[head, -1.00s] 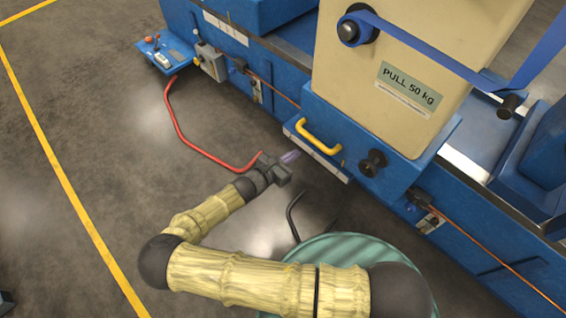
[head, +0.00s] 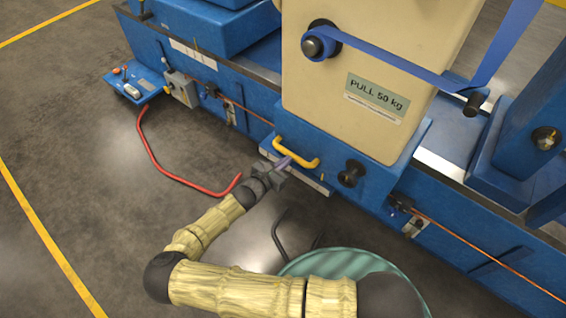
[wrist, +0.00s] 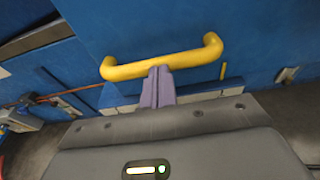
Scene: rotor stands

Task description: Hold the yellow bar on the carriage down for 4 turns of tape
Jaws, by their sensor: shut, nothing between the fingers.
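The yellow bar (head: 297,155) is a bent handle on the front of the blue carriage (head: 372,182), below the beige housing. In the wrist view the yellow bar (wrist: 165,64) crosses the upper middle. My gripper (head: 285,162) is shut and empty, with its purple fingers at the bar. In the wrist view the closed fingertips (wrist: 159,70) overlap the lower edge of the bar near its middle. I cannot tell whether they touch it. The blue tape (head: 400,68) runs from a dark roller on the housing toward the right.
A dark knob (head: 352,173) sticks out right of the bar. A ribbed green round thing (head: 345,263) lies under my arm.

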